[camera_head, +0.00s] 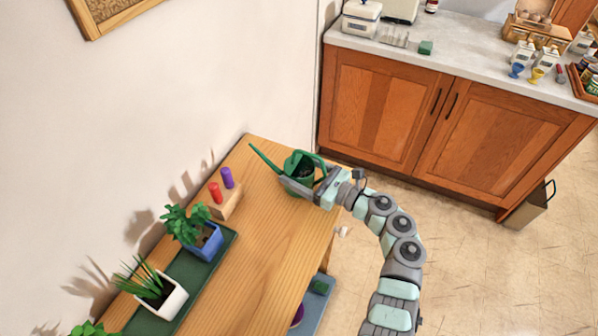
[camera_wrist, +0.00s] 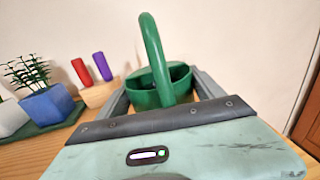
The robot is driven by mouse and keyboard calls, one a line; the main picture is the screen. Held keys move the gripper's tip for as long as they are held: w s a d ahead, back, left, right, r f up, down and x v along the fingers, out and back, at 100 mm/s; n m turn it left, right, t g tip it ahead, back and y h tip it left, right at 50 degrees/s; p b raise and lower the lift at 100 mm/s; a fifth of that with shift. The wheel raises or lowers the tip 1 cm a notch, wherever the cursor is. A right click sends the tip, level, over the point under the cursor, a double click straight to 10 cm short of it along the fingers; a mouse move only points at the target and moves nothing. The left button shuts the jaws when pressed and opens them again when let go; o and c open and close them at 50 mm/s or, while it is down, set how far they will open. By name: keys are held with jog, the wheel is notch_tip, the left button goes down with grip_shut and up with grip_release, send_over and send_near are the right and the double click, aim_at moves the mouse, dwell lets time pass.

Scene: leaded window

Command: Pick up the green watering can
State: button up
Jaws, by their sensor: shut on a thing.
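The green watering can (camera_head: 301,172) is at the far end of the wooden table, its long spout pointing up and to the left. In the wrist view the can (camera_wrist: 178,74) sits between my two fingers, its arched handle rising toward the camera. My gripper (camera_head: 304,186) reaches in from the right and is shut on the can's body. It also shows in the wrist view (camera_wrist: 160,95). The can looks upright. Its underside is hidden, so I cannot tell whether it touches the table.
A wooden block with red and purple pegs (camera_head: 228,203) stands left of the can. A blue-potted plant (camera_head: 205,241) and a white-potted plant (camera_head: 168,300) stand on a green tray (camera_head: 222,247). The table's (camera_head: 277,232) middle is clear. A wooden cabinet (camera_head: 390,110) stands behind.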

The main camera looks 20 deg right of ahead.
notch_tip(320, 180, up, 20)
jog(key=p, duration=0.2)
dwell(0.6)
